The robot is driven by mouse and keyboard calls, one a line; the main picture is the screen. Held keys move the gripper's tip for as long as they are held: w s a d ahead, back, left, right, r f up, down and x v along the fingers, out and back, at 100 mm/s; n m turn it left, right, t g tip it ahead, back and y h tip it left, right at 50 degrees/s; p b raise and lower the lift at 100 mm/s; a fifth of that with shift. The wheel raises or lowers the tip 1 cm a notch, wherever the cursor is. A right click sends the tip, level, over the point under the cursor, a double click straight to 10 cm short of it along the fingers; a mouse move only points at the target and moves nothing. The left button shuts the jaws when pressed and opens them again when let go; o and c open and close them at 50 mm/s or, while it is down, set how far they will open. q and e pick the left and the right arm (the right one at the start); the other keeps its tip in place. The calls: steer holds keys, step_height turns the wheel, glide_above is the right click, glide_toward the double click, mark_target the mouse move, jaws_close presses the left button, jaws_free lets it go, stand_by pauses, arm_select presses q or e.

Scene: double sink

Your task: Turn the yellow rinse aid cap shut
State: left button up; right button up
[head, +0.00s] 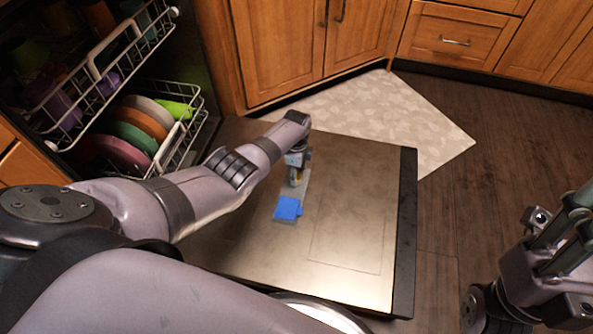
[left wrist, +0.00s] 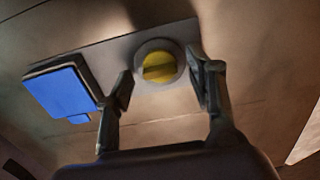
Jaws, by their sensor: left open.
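The yellow rinse aid cap (left wrist: 158,67) sits in a round pale ring on the grey dispenser panel (left wrist: 100,50). A ridge runs across it, nearly level in the left wrist view. In the head view a bit of yellow shows just below my left gripper (head: 295,165). The left gripper is open above the panel, and in the left wrist view its fingertips (left wrist: 158,75) stand on either side of the cap, with visible gaps. I cannot tell how far they are above the panel. Part of my right arm shows at the right edge; its finger state is unclear.
A blue flap (head: 288,209) is on the panel beside the cap. The panel is on the lowered dishwasher door (head: 345,240), otherwise bare. Behind it the lower rack (head: 185,135) holds several plates. Wooden cabinets (head: 300,50) stand beyond; open floor (head: 470,150) lies right.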

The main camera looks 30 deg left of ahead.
arm_select(q)
step_height(320, 180, up, 12)
stand_by(0.8)
stand_by(0.3)
